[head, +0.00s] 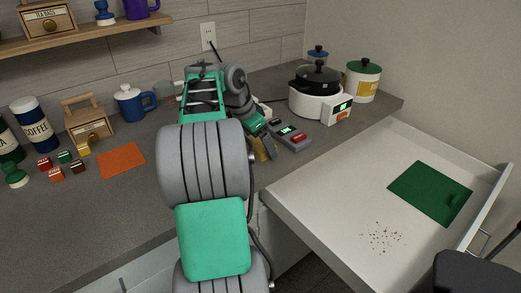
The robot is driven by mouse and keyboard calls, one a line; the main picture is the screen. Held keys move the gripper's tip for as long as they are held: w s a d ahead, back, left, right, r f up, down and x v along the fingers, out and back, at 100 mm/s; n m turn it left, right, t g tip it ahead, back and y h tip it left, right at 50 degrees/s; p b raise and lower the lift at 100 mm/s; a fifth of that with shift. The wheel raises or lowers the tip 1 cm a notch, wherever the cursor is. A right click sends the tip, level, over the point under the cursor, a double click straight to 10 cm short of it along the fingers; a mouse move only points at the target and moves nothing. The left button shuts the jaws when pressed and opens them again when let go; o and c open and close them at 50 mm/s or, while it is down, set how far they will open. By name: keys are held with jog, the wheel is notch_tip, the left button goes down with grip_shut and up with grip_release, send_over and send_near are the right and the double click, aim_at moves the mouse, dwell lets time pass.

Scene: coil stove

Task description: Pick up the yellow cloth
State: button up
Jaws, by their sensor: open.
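What looks like the yellow cloth (259,151) shows only as a small tan-yellow patch near the counter's front edge. My arm hides most of it, so its full shape cannot be seen. My gripper (266,149) is at the end of my arm, pointing down, open and right at the yellow patch. Its fingertips are small and partly hidden, and I cannot tell whether they touch the cloth.
A grey device (290,135) with a red button lies just right of my gripper. A white cooker (318,104) stands behind it. The open drawer (325,185) holds a green cloth (430,193) and crumbs. An orange cloth (121,160) lies left.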

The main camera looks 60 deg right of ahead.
jog(key=shift+f, duration=0.15)
jog(key=shift+c, duration=0.2)
jog(key=c, duration=1)
jog(key=shift+c, duration=0.2)
jog(key=shift+d+r, duration=0.1)
jog(key=shift+r, duration=0.2)
notch_tip(320, 180, up, 2)
jog(key=shift+r+p, duration=0.25)
jog(key=shift+p, duration=0.4)
jog(key=s+a+r+p, duration=0.1)
jog(key=s+a+r, duration=0.6)
jog(key=s+r, duration=0.3)
jog(key=shift+s+a, duration=0.4)
jog(key=shift+s, duration=0.55)
